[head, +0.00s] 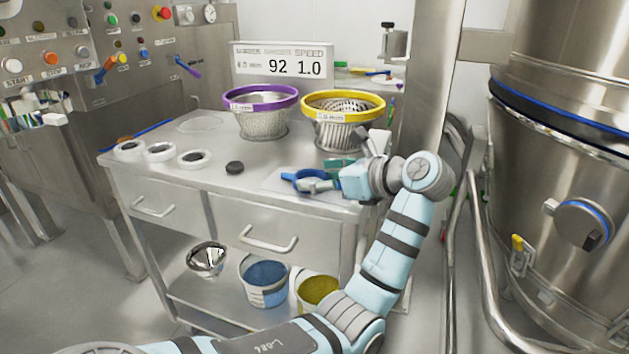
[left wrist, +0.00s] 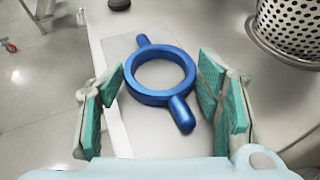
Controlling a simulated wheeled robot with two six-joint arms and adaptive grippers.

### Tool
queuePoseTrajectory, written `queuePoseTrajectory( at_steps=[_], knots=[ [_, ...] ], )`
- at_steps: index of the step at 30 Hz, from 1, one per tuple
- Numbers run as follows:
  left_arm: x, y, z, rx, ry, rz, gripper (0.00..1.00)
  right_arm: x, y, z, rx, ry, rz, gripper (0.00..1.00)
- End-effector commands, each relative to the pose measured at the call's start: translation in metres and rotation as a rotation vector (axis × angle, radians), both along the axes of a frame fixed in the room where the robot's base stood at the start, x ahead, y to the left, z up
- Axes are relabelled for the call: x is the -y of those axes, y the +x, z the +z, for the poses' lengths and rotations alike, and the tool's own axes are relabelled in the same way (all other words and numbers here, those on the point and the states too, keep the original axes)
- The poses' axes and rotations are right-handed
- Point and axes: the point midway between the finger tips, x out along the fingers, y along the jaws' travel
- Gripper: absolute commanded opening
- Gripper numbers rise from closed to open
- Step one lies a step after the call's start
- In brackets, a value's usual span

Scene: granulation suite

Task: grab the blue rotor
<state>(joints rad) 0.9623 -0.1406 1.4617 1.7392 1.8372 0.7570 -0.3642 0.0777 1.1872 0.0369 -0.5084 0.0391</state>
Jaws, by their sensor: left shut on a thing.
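The blue rotor (head: 300,176) is a ring with two short rods on opposite sides. It is at the front right of the steel cabinet top, over a pale sheet. In the left wrist view the rotor (left wrist: 183,113) lies between the teal finger pads. My left gripper (head: 328,175) reaches in from the right side of the cabinet and is shut on the rotor. Its two pads also show in the left wrist view (left wrist: 163,78), one on each side of the ring. The exact contact is hard to see. My right gripper is not in view.
A yellow-rimmed sieve basket (head: 343,92) and a purple-rimmed one (head: 261,91) stand behind the rotor. White rings (head: 160,151) and a dark puck (head: 235,168) lie to the left. A display sign (head: 285,62) is at the back. A steel vessel (head: 560,110) stands at right.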

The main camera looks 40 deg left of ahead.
Motion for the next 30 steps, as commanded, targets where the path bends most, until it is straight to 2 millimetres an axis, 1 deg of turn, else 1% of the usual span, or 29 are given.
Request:
queuePoseTrajectory(
  at_steps=[1, 2, 11, 14, 16, 17, 20, 23, 24, 26, 27, 30],
  knots=[
    [-0.001, -0.003, -0.007, -0.019, -0.006, 0.010, 0.22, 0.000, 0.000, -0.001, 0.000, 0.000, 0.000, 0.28],
    [-0.001, -0.003, -0.007, -0.020, -0.006, 0.009, 0.19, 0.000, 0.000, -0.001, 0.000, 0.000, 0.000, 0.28],
    [0.000, -0.002, -0.007, -0.021, -0.006, 0.007, 0.19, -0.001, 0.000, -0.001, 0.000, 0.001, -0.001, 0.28],
    [0.001, -0.001, -0.002, -0.022, -0.007, 0.004, 0.19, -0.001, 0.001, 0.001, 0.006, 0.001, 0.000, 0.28],
    [0.001, 0.000, 0.007, -0.020, -0.006, 0.003, 0.19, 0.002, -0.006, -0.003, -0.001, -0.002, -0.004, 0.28],
    [0.001, 0.000, 0.013, -0.017, -0.005, 0.003, 0.19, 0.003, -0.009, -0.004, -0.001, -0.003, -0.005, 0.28],
    [0.002, 0.001, 0.042, -0.011, -0.004, 0.001, 0.19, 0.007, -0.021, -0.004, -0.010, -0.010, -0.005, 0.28],
    [0.003, 0.001, 0.082, -0.008, -0.004, -0.001, 0.19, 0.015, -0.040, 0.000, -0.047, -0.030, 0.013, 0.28],
    [0.004, 0.001, 0.099, -0.007, -0.004, -0.002, 0.19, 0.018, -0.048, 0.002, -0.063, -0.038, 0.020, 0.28],
    [0.004, 0.001, 0.123, -0.007, -0.003, -0.002, 0.19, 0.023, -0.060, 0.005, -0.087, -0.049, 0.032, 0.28],
    [0.004, 0.001, 0.138, -0.007, -0.003, -0.001, 0.19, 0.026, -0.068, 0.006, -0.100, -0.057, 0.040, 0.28],
    [0.004, 0.001, 0.168, -0.008, -0.003, 0.000, 0.19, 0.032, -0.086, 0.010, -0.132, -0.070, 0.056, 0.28]
  ],
)
